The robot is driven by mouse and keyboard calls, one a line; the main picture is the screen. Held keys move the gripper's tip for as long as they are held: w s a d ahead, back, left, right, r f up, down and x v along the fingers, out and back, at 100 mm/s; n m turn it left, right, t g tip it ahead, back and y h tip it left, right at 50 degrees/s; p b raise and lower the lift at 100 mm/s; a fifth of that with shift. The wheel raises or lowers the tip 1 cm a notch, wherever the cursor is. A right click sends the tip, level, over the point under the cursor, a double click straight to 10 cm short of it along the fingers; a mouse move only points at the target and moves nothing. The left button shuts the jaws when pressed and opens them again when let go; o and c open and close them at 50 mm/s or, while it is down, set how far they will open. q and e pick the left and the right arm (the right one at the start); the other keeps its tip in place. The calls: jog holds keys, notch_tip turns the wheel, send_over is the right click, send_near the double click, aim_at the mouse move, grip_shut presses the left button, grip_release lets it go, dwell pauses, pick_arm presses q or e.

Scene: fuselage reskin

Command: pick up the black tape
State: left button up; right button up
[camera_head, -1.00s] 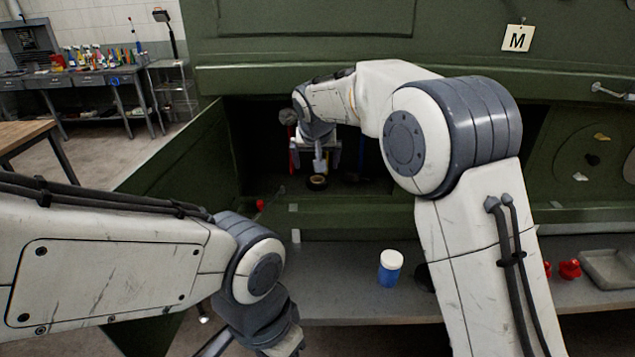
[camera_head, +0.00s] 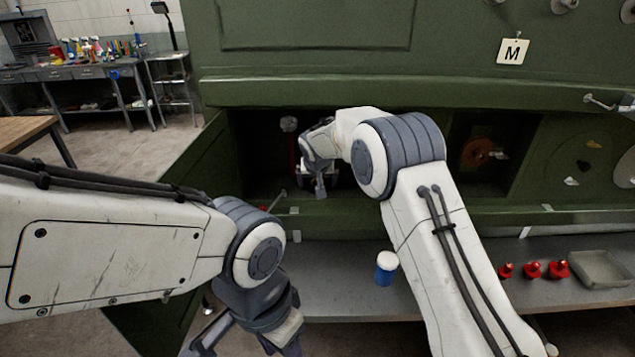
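I cannot make out the black tape now; the dark recess (camera_head: 262,165) and my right wrist may hide it. My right arm reaches into this recess in the green fuselage. My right gripper (camera_head: 320,187) points down near the recess floor, small and dark, and I cannot tell whether its fingers are open or shut or hold anything. My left gripper (camera_head: 203,347) hangs low at the bottom edge, outside the recess and partly cut off. Its finger gap does not show clearly.
A blue jar with a white lid (camera_head: 386,268) stands on the grey shelf (camera_head: 340,294). Red items (camera_head: 532,270) and a grey tray (camera_head: 600,269) are to its right. A hammer-like tool (camera_head: 290,140) stands in the recess. An orange-brown disc (camera_head: 478,152) is in the right-hand opening.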

jog(key=c, duration=1.2)
jog(key=shift+c, duration=0.2)
